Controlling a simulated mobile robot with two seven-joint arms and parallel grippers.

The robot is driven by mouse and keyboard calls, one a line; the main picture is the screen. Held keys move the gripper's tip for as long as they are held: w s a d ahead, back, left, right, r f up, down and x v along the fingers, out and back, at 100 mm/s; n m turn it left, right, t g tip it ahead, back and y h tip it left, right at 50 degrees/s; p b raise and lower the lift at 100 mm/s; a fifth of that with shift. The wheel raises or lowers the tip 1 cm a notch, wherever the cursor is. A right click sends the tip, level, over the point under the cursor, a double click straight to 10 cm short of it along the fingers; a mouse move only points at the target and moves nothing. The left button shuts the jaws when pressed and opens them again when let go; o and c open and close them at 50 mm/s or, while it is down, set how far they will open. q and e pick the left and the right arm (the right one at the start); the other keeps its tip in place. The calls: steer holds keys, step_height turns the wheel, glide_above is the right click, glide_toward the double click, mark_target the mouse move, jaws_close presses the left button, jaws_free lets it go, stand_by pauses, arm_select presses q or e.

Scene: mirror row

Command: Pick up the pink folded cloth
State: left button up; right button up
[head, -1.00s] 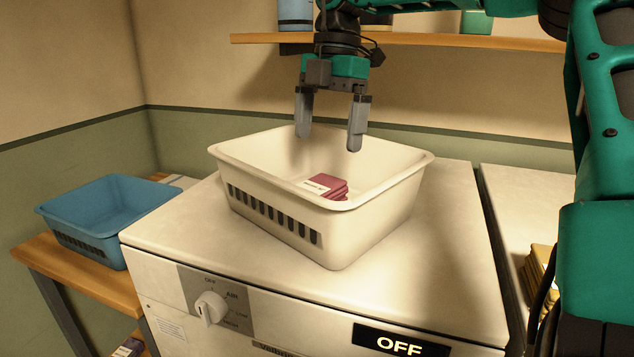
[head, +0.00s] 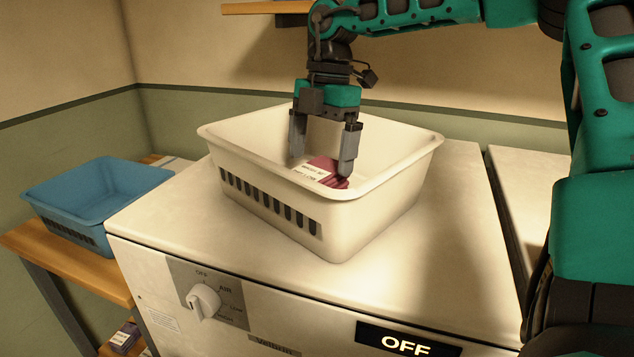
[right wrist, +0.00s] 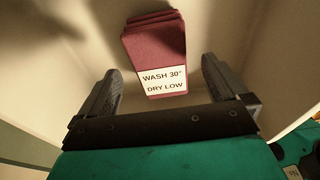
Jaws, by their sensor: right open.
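The pink folded cloth (head: 326,167) lies inside the white basket (head: 261,213) on top of the machine. Its white label faces up. The right wrist view shows the cloth (right wrist: 156,48) and its label reading "WASH 30° DRY LOW". My right gripper (head: 322,166) is open and points down into the basket, with its fingers on either side of the cloth in the head view. In the right wrist view the cloth lies beyond the open fingertips (right wrist: 162,72), between their lines. I cannot tell the exact height gap. My left gripper is not in view.
The basket walls stand close around my right gripper. The white machine (head: 420,260) has a knob (head: 203,301) and an "OFF" display (head: 405,341). A blue basket (head: 100,195) sits on a wooden bench (head: 75,270) at left. A shelf edge (head: 262,7) is above.

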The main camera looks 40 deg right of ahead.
mark_target(318, 168)
steer(key=f, duration=0.2)
steer(key=a+f, duration=0.1)
steer(key=f, duration=0.1)
steer(key=shift+f, duration=0.3)
steer(key=c, duration=1.1)
